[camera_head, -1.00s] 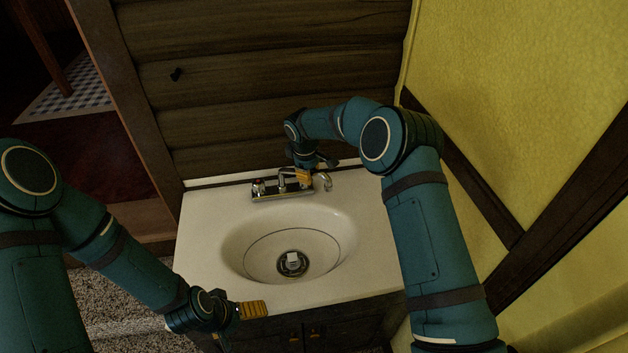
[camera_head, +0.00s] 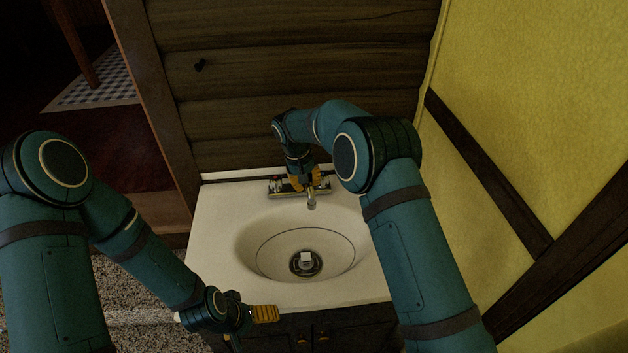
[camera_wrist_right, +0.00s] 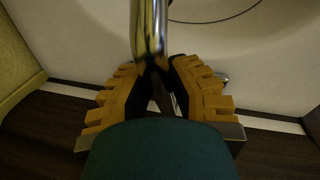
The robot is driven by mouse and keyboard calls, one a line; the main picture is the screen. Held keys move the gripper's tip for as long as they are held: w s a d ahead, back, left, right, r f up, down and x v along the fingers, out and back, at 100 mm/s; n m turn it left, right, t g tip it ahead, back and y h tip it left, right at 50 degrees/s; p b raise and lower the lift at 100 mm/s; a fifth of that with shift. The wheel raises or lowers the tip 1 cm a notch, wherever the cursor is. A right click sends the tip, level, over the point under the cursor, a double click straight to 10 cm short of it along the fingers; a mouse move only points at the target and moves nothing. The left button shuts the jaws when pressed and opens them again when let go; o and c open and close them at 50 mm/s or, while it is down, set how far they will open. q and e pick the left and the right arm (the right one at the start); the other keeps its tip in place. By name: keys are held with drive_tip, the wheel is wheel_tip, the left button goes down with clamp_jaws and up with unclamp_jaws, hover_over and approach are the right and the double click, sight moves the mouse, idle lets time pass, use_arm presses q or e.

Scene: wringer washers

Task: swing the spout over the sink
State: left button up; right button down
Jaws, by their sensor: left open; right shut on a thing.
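The chrome spout (camera_head: 311,199) belongs to the faucet at the back of the white sink (camera_head: 262,238). Its tip now points forward over the back edge of the bowl. My right gripper (camera_head: 304,181) is at the faucet and shut on the spout; in the right wrist view the spout (camera_wrist_right: 149,32) stands between the yellow fingers of the gripper (camera_wrist_right: 157,85). The faucet base (camera_head: 281,187) is partly hidden behind the gripper. My left gripper (camera_head: 250,314) is at the sink's front left edge, away from the faucet, open and empty.
A dark log wall (camera_head: 290,80) stands close behind the sink. A yellow wall (camera_head: 535,110) with dark beams is at the right. The drain (camera_head: 305,262) holds a small pale piece. A dark cabinet (camera_head: 350,325) is under the sink top. Carpet lies at the left.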

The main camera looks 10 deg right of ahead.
drive_tip(key=shift+w+a+r+m, duration=0.1)
drive_tip(key=shift+a+r+m, duration=0.15)
drive_tip(key=shift+a+m, duration=0.55)
drive_tip(key=c, duration=0.9)
unclamp_jaws()
drive_tip(key=shift+o, duration=0.2)
drive_tip(key=shift+f, duration=0.1)
wheel_tip(320, 180, up, 12)
drive_tip(key=a, duration=0.2)
